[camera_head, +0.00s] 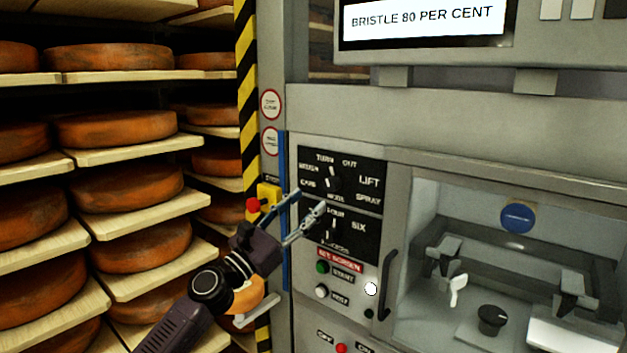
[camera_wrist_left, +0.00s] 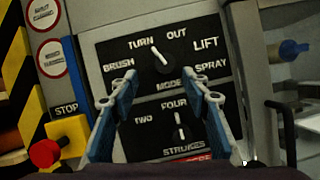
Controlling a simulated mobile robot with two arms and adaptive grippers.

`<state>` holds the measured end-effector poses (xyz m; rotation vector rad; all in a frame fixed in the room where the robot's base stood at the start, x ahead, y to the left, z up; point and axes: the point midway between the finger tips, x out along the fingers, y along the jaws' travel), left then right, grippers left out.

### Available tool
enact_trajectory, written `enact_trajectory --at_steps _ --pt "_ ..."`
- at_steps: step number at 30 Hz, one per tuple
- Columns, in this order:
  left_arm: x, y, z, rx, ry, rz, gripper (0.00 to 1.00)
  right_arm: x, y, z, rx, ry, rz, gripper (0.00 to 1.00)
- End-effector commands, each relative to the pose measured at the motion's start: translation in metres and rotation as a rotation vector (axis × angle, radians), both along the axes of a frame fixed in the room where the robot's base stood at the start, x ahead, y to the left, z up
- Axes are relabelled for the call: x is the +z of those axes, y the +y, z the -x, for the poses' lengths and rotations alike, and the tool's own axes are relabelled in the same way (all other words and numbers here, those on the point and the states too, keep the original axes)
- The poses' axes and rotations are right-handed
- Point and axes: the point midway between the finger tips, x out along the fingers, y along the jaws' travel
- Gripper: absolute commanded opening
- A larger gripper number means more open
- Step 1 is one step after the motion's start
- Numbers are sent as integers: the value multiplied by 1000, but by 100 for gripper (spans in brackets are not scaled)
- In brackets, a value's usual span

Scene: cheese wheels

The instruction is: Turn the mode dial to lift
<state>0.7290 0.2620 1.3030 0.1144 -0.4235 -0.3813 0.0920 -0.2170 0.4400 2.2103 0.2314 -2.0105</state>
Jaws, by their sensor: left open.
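The mode dial (camera_head: 333,183) is a black knob with a white pointer on the upper black panel. In the left wrist view the dial (camera_wrist_left: 161,63) has TURN, OUT, LIFT, SPRAY and BRUSH printed around it and MODE below. Its pointer tilts up and left, towards TURN. LIFT stands to the upper right. My left gripper (camera_head: 310,201) is open and empty in front of the panel. In the wrist view its two blue fingers (camera_wrist_left: 160,100) stand wide apart, tips below the dial and apart from it. My right gripper is not in view.
A strokes dial (camera_wrist_left: 179,132) sits just below. A red stop button (camera_head: 253,205) on a yellow box is left of the panel. Green start (camera_head: 322,267) and white buttons lie lower. A black handle (camera_head: 387,285) and an open bay are right. Shelves of cheese wheels (camera_head: 115,128) fill the left.

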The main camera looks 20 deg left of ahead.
Motion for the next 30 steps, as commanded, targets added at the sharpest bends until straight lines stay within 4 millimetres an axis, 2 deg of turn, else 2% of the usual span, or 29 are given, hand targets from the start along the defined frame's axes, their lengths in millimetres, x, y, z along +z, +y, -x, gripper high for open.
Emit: enact_trajectory --at_steps 9,15,22,26,30 --pt "20 -19 -41 -1 -1 1 43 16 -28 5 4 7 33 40" --pt "26 -26 -58 1 1 -1 43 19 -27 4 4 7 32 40" --pt "25 -29 -63 2 2 -4 43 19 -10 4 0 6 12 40" --pt "25 -29 -62 2 2 -4 43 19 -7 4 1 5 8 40" --pt "25 -28 -62 2 2 -4 28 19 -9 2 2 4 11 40"
